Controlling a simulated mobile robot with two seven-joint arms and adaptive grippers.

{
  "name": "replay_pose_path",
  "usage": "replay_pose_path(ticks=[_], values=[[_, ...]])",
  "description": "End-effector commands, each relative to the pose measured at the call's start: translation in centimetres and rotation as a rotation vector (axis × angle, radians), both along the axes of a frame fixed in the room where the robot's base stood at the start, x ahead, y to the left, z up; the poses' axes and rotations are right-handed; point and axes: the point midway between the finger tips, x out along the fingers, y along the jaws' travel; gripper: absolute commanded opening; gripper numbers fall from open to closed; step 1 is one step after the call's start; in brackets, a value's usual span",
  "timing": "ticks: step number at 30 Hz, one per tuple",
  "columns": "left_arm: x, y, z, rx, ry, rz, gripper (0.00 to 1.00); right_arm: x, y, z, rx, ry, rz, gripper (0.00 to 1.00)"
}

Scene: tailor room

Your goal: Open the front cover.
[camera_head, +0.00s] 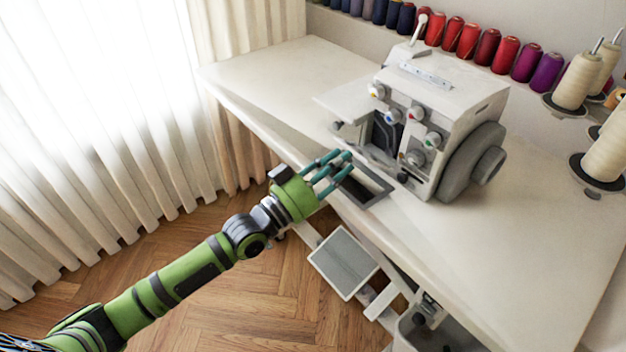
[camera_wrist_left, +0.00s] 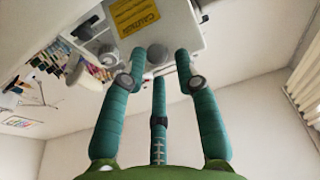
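The white sewing machine (camera_head: 440,115) stands on the white table, with several coloured dials on its front and a dark recess (camera_head: 385,134) low on the front's left. I cannot tell the cover's exact edges or how far it is open. My left gripper (camera_head: 343,160), green with three teal fingers, is in front of the machine's lower front, apparently just short of it. In the left wrist view its fingers (camera_wrist_left: 160,60) are spread and empty. The machine's body with a yellow caution label (camera_wrist_left: 135,14) and a round grey knob (camera_wrist_left: 157,53) show beyond the fingertips. My right gripper is not in view.
The white table (camera_head: 500,255) has clear room right of the machine. A dark-framed opening (camera_head: 372,192) is in its front edge. A grey pedal plate (camera_head: 342,262) is below. Thread spools (camera_head: 468,41) line the back; large cream cones (camera_head: 577,80) stand at right.

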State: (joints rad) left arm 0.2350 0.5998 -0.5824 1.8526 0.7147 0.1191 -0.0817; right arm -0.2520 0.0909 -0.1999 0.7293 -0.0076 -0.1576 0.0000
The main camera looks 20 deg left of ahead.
Motion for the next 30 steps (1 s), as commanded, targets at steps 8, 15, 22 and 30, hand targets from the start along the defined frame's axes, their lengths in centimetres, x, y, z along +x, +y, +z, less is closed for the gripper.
replay_pose_path(ticks=[8,15,22,30], values=[[-4.8,3.5,-1.6,0.005,0.002,0.001,0.30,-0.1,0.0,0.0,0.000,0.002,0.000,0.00],[-6.7,4.8,-2.0,0.002,0.000,-0.001,0.30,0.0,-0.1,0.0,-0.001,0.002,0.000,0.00],[-6.8,5.0,-2.0,0.003,-0.002,0.000,0.30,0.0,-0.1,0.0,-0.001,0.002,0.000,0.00],[-6.8,4.9,-2.1,0.002,0.000,0.000,0.30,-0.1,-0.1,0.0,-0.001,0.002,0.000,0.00]])
